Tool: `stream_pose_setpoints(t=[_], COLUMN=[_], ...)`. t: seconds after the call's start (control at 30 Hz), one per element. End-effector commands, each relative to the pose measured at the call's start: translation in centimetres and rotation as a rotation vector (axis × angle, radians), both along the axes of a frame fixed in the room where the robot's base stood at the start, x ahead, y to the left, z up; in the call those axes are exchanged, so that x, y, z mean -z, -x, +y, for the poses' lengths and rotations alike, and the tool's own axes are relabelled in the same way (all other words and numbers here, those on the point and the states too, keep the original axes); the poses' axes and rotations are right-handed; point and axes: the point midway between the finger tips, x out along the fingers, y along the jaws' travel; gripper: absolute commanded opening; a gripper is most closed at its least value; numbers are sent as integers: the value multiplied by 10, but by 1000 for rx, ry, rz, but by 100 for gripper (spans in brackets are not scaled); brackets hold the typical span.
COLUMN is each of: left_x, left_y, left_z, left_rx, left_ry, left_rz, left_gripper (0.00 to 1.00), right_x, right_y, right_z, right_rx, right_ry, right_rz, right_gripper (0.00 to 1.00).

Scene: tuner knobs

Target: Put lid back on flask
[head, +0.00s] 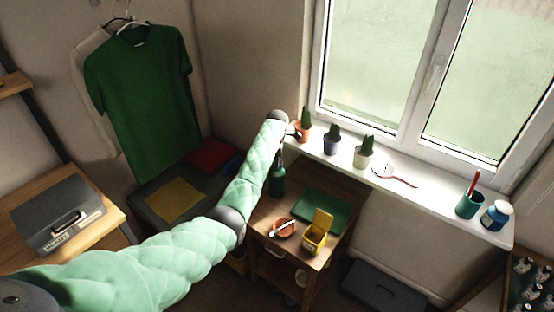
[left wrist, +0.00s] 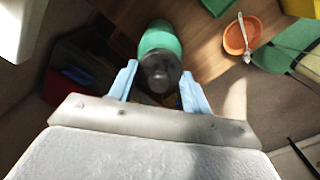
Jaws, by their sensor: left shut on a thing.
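The green flask (head: 278,182) stands upright at the left back of the small wooden table, its top partly behind my left arm. In the left wrist view the green flask body (left wrist: 160,38) shows just beyond a black lid (left wrist: 160,72). My left gripper (left wrist: 160,70), with pale blue fingers, is shut on the black lid, one fingertip at each side. The lid is in line with the flask top; I cannot tell whether it is seated or a little apart. My right gripper is not in view.
The table also holds a green book or mat (head: 322,212), an orange dish (head: 284,228) with a spoon and an open yellow box (head: 315,238). Potted cacti (head: 332,142) line the windowsill close to my left gripper.

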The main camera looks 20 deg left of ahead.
Motion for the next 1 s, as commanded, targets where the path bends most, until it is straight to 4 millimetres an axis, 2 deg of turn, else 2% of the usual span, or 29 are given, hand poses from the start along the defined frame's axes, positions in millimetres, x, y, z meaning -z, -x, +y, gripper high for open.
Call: stream_pose_setpoints(t=[0.93, 0.97, 1.0], left_x=[0, 0, 0], left_y=[0, 0, 0], left_z=[0, 0, 0], left_rx=[0, 0, 0], left_ry=[0, 0, 0], left_rz=[0, 0, 0], left_gripper=[27, 52, 60], right_x=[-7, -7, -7], right_y=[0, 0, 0], right_z=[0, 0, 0], right_rx=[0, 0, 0], right_ry=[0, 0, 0], right_rz=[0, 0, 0], right_gripper=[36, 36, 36])
